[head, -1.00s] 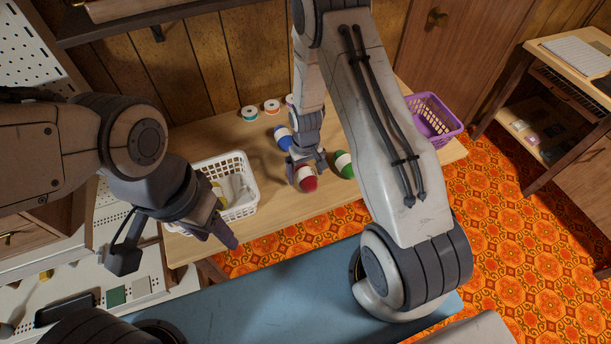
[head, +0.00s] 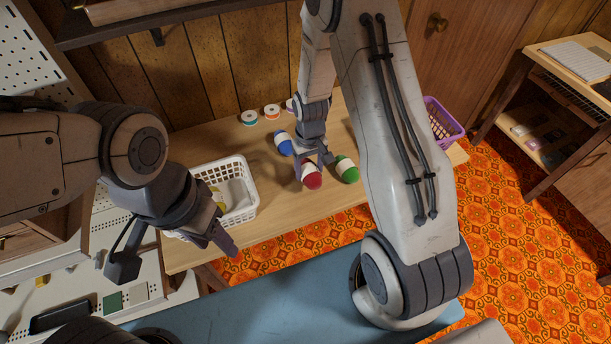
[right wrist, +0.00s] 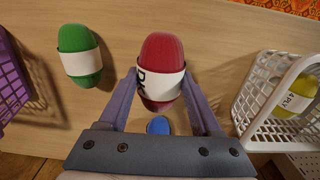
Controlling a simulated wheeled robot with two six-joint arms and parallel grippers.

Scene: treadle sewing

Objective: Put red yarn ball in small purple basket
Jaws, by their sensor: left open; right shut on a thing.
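The red yarn ball (head: 312,180) with its white label sits at the front of the wooden table; it also shows in the right wrist view (right wrist: 162,55). My right gripper (head: 311,162) is shut on it, with one finger on each side of the label in the wrist view (right wrist: 161,93). I cannot tell whether the ball still touches the table. The small purple basket (head: 441,122) stands at the table's right end, partly hidden behind my right arm; its edge shows in the right wrist view (right wrist: 13,75). My left gripper (head: 228,240) is open and empty, in front of the white basket.
A green yarn ball (head: 346,169) lies just right of the red one, and a blue one (head: 283,142) behind it. A white basket (head: 252,205) holding a yellow yarn ball (right wrist: 294,98) stands at left. Small spools (head: 249,118) line the back.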

